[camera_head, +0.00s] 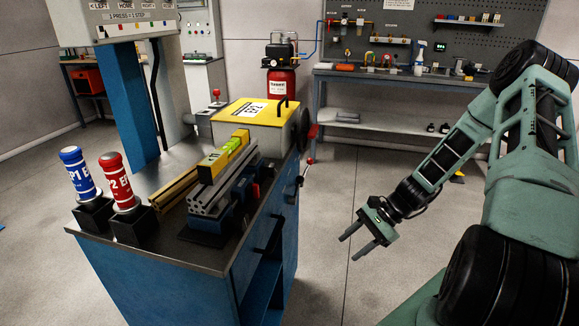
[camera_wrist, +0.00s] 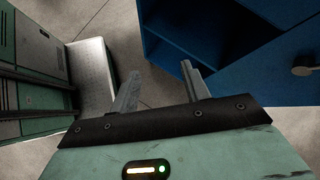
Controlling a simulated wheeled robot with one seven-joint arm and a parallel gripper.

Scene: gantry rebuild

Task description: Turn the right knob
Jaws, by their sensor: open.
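My gripper (camera_head: 349,247) hangs over open floor to the right of the blue bench, apart from it, with its two fingers spread and empty. Its fingers also show spread in the wrist view (camera_wrist: 159,76). On the bench's right side, a dark round wheel (camera_head: 301,128) has a red handle (camera_head: 313,131) beside it. A red-tipped lever (camera_head: 309,161) sits just below. In the wrist view, a grey round knob-like part (camera_wrist: 303,71) shows at the right edge, against blue panels. I cannot tell which of these is the right knob.
The bench top (camera_head: 165,235) carries blue (camera_head: 78,174) and red (camera_head: 117,180) cylinders, a yellow level (camera_head: 222,155) on rails and a yellow-topped box (camera_head: 250,110). A control panel (camera_head: 118,18) overhangs it. A second bench (camera_head: 400,78) stands behind. Floor between the benches is clear.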

